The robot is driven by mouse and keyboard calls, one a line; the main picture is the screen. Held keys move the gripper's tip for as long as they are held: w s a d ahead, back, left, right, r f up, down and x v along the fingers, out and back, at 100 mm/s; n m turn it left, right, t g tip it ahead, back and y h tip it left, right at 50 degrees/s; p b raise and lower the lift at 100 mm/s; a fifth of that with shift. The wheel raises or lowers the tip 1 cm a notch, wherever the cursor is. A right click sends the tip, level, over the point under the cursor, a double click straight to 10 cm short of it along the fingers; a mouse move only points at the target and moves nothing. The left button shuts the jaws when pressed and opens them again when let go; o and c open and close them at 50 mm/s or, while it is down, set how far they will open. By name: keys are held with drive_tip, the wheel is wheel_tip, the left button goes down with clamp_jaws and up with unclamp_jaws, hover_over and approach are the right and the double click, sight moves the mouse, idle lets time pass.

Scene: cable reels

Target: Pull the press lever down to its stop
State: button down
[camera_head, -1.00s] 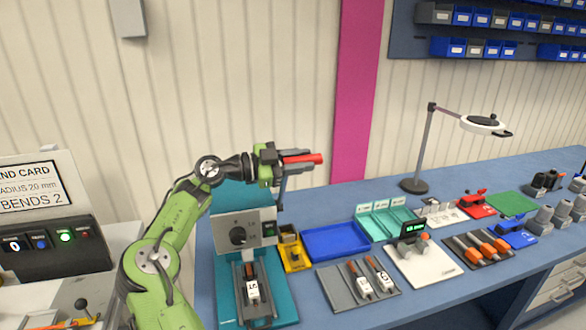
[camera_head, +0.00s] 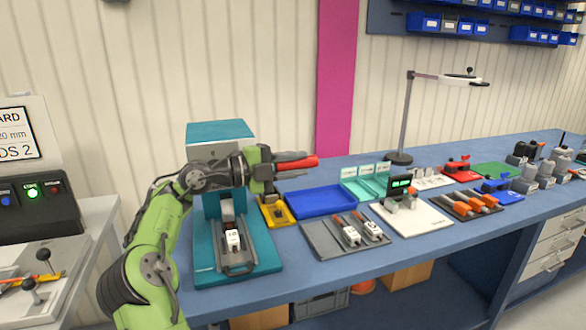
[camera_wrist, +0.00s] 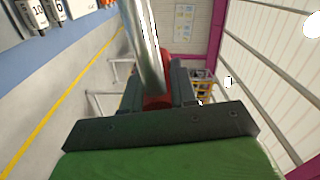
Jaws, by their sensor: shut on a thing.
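The teal press (camera_head: 245,254) stands at the left end of the blue bench, partly hidden behind my arm. Its lever has a red handle (camera_head: 306,162) that sticks out to the right from my gripper (camera_head: 288,164). My gripper is shut on this handle, beside the press head and below its top. In the wrist view, the red handle (camera_wrist: 158,102) shows between the dark fingers, with the shiny lever rod (camera_wrist: 146,45) running up from it. A white block (camera_head: 233,240) sits in the slide at the press base. The lever's pivot is hidden by my arm.
A yellow holder (camera_head: 279,217) and blue tray (camera_head: 318,203) lie right of the press. A grey tray (camera_head: 318,243) with white-bodied tools is in front. A lamp (camera_head: 405,120) stands behind. The control box (camera_head: 42,221) is at far left.

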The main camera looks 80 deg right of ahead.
drive_tip(key=shift+s+a+f+b, duration=0.1)
drive_tip(key=shift+f+b, duration=0.75)
drive_tip(key=shift+f, duration=0.55)
drive_tip(key=c, duration=0.9)
unclamp_jaws()
drive_tip(key=shift+o, duration=0.2)
wheel_tip(320, 180, up, 10)
drive_tip(key=p, duration=0.6)
drive_tip(key=shift+r+p, duration=0.2)
drive_tip(key=shift+p, duration=0.2)
drive_tip(key=shift+f, duration=0.1)
drive_tip(key=shift+c, duration=0.3)
